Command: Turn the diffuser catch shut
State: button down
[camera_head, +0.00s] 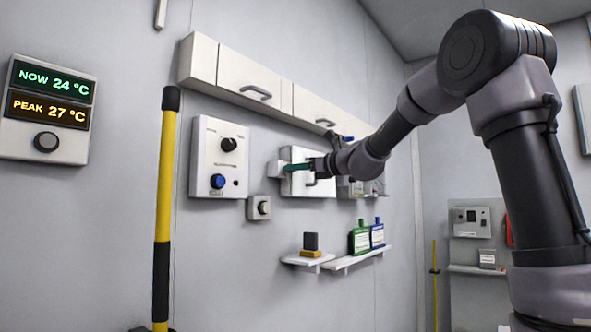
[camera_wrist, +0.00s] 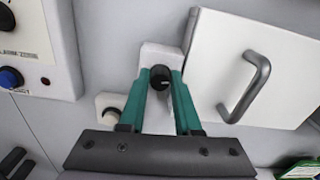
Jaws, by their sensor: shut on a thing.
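The catch is a round black knob (camera_wrist: 160,78) on a pale backing plate (camera_wrist: 158,52), just left of a white door panel (camera_wrist: 265,65) with a dark bar handle (camera_wrist: 248,88). My gripper (camera_wrist: 159,80) has its two green fingers on either side of the knob, shut on it. In the head view my gripper (camera_head: 297,168) reaches in from the right, in front of the door panel (camera_head: 322,188), and its fingers hide the knob. The catch's exact angle is hard to tell.
A control box (camera_head: 219,158) with a black and a blue knob is left of the catch. A small knob box (camera_head: 259,207) sits below it. Cabinets (camera_head: 250,75) run above. Shelves (camera_head: 355,260) below hold green and blue bottles. A yellow-black pole (camera_head: 165,210) stands left.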

jog(key=n, duration=1.5)
jog(key=shift+f, duration=0.1)
jog(key=shift+n, duration=0.3)
jog(key=c, duration=0.6)
grip_release()
jog(key=v, duration=1)
jog(key=shift+s+d, duration=0.25)
jog(key=shift+s, duration=0.1)
